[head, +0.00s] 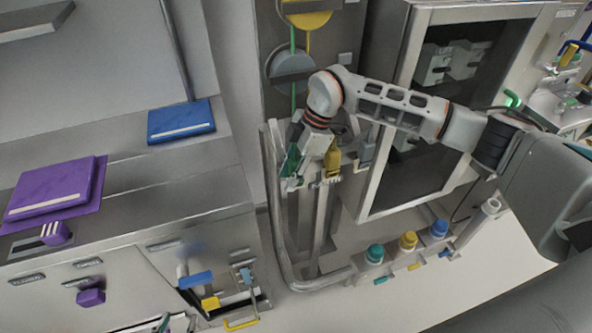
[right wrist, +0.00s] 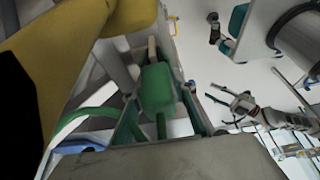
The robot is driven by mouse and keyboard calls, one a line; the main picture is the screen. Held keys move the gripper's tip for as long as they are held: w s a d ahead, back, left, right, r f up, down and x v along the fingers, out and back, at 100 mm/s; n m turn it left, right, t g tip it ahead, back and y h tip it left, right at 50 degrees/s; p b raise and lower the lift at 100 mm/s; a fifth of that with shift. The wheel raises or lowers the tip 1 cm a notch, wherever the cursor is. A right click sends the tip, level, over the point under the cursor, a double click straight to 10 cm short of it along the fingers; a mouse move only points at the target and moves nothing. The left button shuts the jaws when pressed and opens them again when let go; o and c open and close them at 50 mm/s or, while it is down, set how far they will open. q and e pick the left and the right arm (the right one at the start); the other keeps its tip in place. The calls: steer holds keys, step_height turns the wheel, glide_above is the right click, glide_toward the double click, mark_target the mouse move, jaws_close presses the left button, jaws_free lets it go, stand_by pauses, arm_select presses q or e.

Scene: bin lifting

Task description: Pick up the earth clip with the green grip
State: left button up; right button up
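The earth clip's green grip (head: 292,161) hangs beside a yellow-gripped clip (head: 333,162) on a grey stand in the head view. My right gripper (head: 298,172) reaches down over the green grip. In the right wrist view, the green grip (right wrist: 158,88) lies between my right gripper's fingers (right wrist: 160,108), with a gap at the right finger; the fingers look open around it. The clip's jaws are hidden. My left gripper (head: 172,324) is barely visible at the bottom edge of the head view. In the right wrist view it (right wrist: 226,103) appears far off, its fingers apart and empty.
A grey cabinet frame (head: 398,110) stands right of the clips. Teal, yellow and blue knobs (head: 408,241) stand on a low rail. At left is a counter with a purple box (head: 52,188) and a blue box (head: 181,121). A curved grey tube (head: 277,235) runs beside the stand.

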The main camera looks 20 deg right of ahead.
jaws_close()
steer(key=shift+r, duration=0.1)
step_height(320, 180, up, 20)
steer(key=shift+b, duration=0.35)
stand_by(0.4)
